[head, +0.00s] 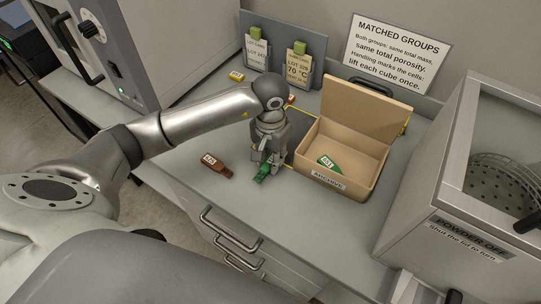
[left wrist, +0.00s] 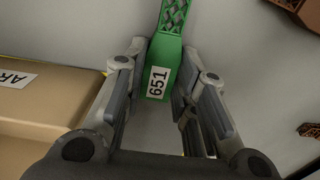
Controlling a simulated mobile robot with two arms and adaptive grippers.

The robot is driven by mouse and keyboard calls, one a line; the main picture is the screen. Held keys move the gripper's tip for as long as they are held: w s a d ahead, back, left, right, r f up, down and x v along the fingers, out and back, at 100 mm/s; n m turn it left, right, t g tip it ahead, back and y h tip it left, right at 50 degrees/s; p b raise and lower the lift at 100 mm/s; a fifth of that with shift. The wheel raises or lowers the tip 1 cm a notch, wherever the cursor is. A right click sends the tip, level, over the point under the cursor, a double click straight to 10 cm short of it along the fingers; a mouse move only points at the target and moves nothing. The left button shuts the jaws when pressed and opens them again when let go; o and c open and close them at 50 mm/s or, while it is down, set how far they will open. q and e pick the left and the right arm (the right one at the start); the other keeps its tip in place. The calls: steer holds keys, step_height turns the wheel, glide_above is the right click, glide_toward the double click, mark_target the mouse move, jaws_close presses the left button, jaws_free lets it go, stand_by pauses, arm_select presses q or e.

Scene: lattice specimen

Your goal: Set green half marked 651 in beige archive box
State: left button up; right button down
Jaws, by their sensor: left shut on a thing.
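The green half marked 651 (left wrist: 158,82) is between the fingers of my left gripper (left wrist: 155,95) in the left wrist view, its lattice end pointing away. In the head view the green half (head: 262,172) shows under my left gripper (head: 266,160), low over the counter and left of the box. Whether it touches the counter is hard to tell. The beige archive box (head: 335,183) stands open with its lid up at the back; its front also shows in the left wrist view (left wrist: 45,105). Another green piece (head: 330,163) with a white label lies inside. My right gripper is not in view.
A brown labelled piece (head: 216,165) lies on the counter to the left. Two lot cards (head: 298,68) and a sign (head: 398,50) stand behind. A grey machine (head: 470,170) is at right. The counter front edge is close, above drawers.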

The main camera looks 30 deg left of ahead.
arm_select(q)
steer(key=shift+f, duration=0.15)
steer(key=o, duration=0.8)
